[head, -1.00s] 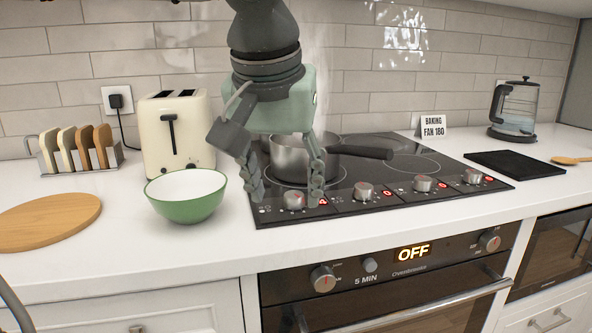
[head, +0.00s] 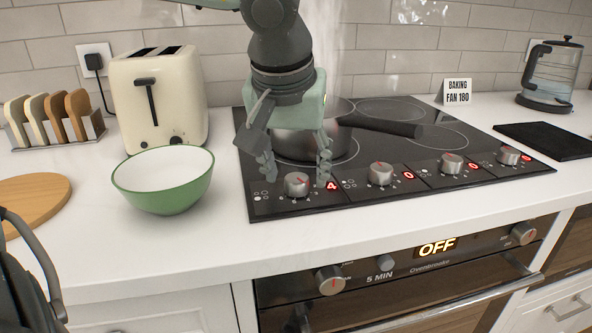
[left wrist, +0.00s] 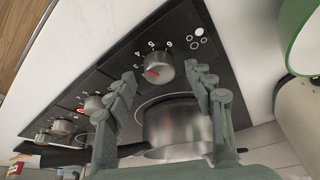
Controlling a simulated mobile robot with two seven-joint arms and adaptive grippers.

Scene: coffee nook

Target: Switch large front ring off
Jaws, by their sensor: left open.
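The black cooktop (head: 420,175) has a row of several metal knobs along its front edge. The leftmost knob (head: 297,184) has a red 4 lit beside it; the other displays read 0. In the left wrist view this knob (left wrist: 158,70) has its red mark turned toward the printed 4. My left gripper (head: 297,175) is open, pointing down, with one finger on each side of that knob. The left wrist view also shows the open fingers (left wrist: 165,80) apart, with no clear grip on the knob. My right gripper is not in view.
A steaming pot (head: 300,146) stands on the front left ring just behind the knob, its dark handle (head: 385,126) pointing right. A green bowl (head: 165,190) and a cream toaster (head: 160,100) stand left of the cooktop. The oven (head: 400,275) below reads OFF.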

